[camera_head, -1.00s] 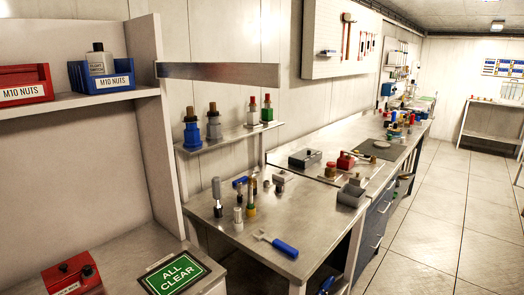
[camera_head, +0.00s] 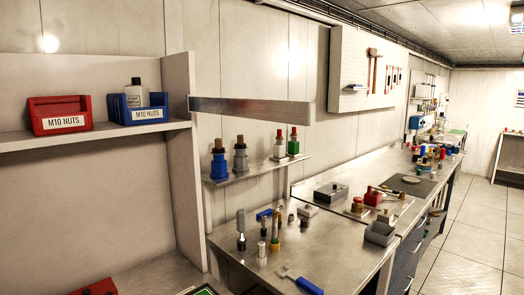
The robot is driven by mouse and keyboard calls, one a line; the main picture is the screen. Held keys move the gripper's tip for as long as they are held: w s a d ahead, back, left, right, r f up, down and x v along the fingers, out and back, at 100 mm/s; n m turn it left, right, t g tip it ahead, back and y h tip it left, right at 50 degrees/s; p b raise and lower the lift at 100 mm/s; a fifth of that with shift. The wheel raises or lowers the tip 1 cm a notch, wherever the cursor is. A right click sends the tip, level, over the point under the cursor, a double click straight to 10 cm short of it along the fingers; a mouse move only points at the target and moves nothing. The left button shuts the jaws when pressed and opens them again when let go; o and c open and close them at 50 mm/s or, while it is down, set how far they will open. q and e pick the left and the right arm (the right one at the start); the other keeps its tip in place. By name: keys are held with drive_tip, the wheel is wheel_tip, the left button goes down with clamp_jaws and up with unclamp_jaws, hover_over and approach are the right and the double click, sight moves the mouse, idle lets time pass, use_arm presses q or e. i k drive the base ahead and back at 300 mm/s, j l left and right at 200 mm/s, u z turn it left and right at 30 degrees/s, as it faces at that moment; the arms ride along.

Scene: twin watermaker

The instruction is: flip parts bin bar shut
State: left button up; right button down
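A flat metal bar (camera_head: 250,109) sticks out to the right from the edge of the shelf's upright panel, roughly level and at the height of the bins. A red parts bin (camera_head: 60,115) labelled M10 NUTS and a blue parts bin (camera_head: 136,110) with the same label stand side by side on the shelf at the left. A pale bottle with a dark cap (camera_head: 137,93) stands in or behind the blue bin. The bar lies clear of both bin fronts. Neither of my grippers shows in the head view.
A bench (camera_head: 320,250) with several small tools stands right of the shelf unit. A small wall shelf (camera_head: 255,168) with bottles is below the bar. A red box (camera_head: 95,288) sits low at the left. Open floor (camera_head: 465,240) lies at the right.

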sight(299, 113)
drive_tip(key=i+l+u, duration=0.1)
drive_tip(key=u, duration=0.35)
drive_tip(key=l+u, duration=0.15)
drive_tip(key=u, duration=0.3)
drive_tip(key=l+u, duration=0.15)
drive_tip(key=u, duration=0.3)
drive_tip(key=l+u, duration=0.25)
drive_tip(key=l, duration=0.5)
drive_tip(key=l+u, duration=0.25)
drive_tip(key=l, duration=0.5)
drive_tip(key=k+l+u, duration=0.15)
drive_tip(key=l+u, duration=0.15)
drive_tip(key=l, duration=0.45)
drive_tip(key=k+l, duration=0.15)
drive_tip(key=l, duration=0.1)
